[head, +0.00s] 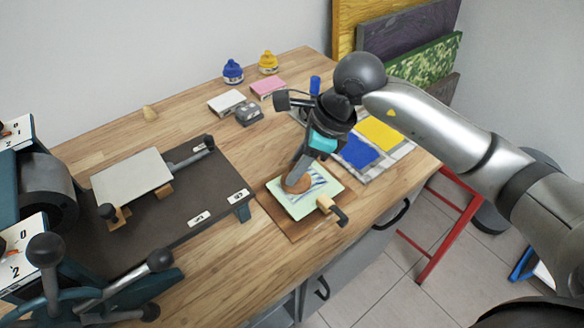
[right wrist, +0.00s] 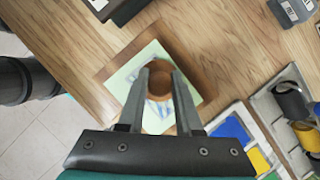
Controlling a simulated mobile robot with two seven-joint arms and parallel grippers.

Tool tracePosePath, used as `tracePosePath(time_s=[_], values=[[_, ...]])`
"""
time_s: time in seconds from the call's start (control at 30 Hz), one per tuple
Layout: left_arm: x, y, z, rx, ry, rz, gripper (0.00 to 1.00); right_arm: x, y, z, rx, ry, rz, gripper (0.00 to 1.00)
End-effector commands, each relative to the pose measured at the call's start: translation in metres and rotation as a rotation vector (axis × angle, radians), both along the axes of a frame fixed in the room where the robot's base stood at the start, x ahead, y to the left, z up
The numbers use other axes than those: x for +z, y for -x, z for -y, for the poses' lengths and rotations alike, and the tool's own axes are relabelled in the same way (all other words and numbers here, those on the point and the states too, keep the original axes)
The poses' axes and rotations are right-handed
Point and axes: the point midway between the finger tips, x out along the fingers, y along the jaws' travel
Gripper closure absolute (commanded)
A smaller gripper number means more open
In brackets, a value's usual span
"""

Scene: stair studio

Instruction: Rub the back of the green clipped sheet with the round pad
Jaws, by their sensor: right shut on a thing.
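The pale green sheet (head: 330,184) lies on a brown wooden board (head: 283,212) near the table's front edge, with blue and white marks around its middle. A clamp with a wooden block and black handle (head: 338,213) sits at the sheet's front corner. My right gripper (head: 298,178) reaches down over the sheet, shut on the brown round pad (head: 295,185). In the right wrist view the pad (right wrist: 160,84) sits between the two fingers, over the middle of the sheet (right wrist: 150,52). The pad appears to touch the sheet; its underside is hidden. My left gripper is out of view.
A press with a dark bed (head: 180,215), a grey plate and ball-ended levers stands at the left. Blue and yellow patches (head: 380,133) lie on a pale tray to the right. Ink jars (head: 233,71) and small blocks stand behind. Bare wood surrounds the jars.

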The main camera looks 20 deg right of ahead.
Motion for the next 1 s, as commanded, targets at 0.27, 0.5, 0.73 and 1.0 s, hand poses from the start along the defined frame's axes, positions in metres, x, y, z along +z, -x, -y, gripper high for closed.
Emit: tracePosePath(time_s=[0.27, 0.5, 0.73, 1.0], values=[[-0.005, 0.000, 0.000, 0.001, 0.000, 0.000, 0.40, -0.002, -0.004, 0.015, -0.003, 0.008, -0.006, 1.00], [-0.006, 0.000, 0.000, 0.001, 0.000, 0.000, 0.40, -0.001, -0.006, 0.021, -0.003, 0.007, -0.007, 1.00], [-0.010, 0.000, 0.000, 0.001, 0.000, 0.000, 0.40, -0.001, -0.009, 0.031, -0.003, 0.006, -0.006, 1.00], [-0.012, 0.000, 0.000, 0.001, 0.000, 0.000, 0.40, 0.002, -0.012, 0.037, 0.000, 0.003, -0.004, 1.00]])
